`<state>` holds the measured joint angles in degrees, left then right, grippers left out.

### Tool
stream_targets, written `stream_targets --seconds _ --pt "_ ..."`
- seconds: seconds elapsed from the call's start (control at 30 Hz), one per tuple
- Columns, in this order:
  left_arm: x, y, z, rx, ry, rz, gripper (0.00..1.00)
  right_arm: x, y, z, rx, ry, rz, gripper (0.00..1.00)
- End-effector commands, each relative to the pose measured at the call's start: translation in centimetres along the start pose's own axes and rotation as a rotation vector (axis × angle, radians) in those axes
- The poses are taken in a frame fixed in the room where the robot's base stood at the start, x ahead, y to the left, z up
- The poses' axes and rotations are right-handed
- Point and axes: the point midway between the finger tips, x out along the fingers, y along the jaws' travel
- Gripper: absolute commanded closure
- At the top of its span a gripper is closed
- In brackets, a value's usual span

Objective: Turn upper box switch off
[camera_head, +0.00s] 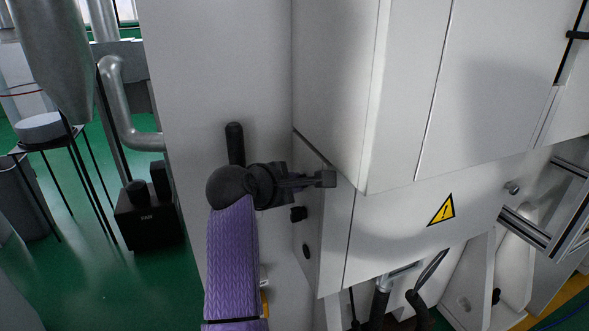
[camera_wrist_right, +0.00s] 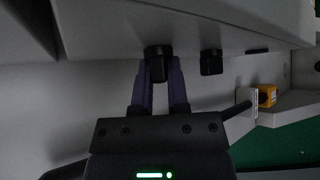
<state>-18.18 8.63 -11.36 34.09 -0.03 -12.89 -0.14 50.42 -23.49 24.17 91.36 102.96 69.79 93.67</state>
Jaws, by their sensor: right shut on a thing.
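The white box (camera_head: 322,215) has black switches on its narrow side face. In the right wrist view, one black switch knob (camera_wrist_right: 158,66) sits between the two purple fingers of my right gripper (camera_wrist_right: 160,88), which is shut on it. A second black knob (camera_wrist_right: 211,62) beside it is free; a lower black knob (camera_head: 298,213) shows in the head view. There my right gripper (camera_head: 326,179) reaches to the box's side, and its body hides the held knob. The knob's turn angle cannot be told. My left gripper is not in view.
A large white cabinet (camera_head: 415,80) overhangs the gripper on the right. A yellow warning triangle (camera_head: 441,209) marks the front panel. A black bar (camera_head: 235,143) stands against the white wall behind my wrist. Pipes and a black stool (camera_head: 50,140) are at the left on green floor.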

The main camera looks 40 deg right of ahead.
Motion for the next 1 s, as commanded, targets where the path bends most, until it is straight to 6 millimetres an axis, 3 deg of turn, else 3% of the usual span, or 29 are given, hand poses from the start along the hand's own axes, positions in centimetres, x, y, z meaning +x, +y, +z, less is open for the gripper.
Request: stream_targets --seconds 0.33,0.7,1.0 --pt "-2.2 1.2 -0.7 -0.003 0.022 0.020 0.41 -0.1 0.4 0.0 -0.230 0.002 -0.232 1.00" --pt "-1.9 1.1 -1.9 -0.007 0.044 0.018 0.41 0.2 0.3 -0.2 -0.434 0.002 -0.434 1.00" --pt "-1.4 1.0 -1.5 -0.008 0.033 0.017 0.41 0.2 0.4 -0.2 -0.525 0.001 -0.525 1.00"
